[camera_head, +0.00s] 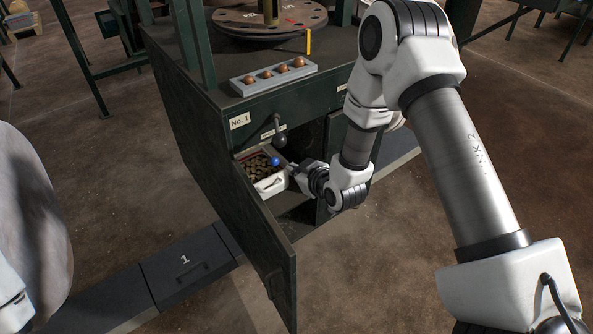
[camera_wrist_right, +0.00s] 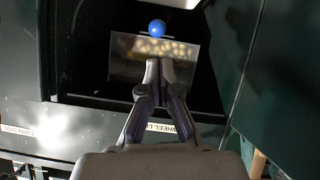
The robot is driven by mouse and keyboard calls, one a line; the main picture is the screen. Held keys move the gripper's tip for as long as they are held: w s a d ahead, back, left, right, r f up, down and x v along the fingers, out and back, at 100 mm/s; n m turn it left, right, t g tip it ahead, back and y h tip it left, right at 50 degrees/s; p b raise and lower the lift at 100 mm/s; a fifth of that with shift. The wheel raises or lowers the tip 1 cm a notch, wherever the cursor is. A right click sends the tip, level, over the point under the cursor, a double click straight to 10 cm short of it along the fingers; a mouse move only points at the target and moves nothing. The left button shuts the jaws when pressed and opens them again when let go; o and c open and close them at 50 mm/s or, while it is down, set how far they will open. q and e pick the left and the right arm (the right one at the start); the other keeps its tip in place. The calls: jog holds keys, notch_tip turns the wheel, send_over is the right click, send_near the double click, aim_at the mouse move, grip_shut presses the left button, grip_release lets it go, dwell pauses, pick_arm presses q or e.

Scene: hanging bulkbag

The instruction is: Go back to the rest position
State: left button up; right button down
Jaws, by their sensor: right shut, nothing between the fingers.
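My right gripper (camera_head: 296,169) is at the front of the open compartment of the dark green cabinet (camera_head: 190,130), close to the right side of a white bin (camera_head: 272,187). The bin holds brown pieces and a blue ball (camera_head: 275,161). In the right wrist view my right gripper (camera_wrist_right: 160,66) has its fingers together with nothing between them. The bin (camera_wrist_right: 125,70) and the blue ball (camera_wrist_right: 157,27) show beyond the fingertips. My left gripper is out of view.
The cabinet door (camera_head: 245,220) stands open at the left. A black knob (camera_head: 280,140) hangs above the bin. A grey tray (camera_head: 245,87) with several brown balls and a round disc (camera_head: 235,22) are on top. A pale bulky shape (camera_head: 35,205) is at the left edge.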

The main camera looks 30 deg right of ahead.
jog(key=shift+w+f, duration=0.15)
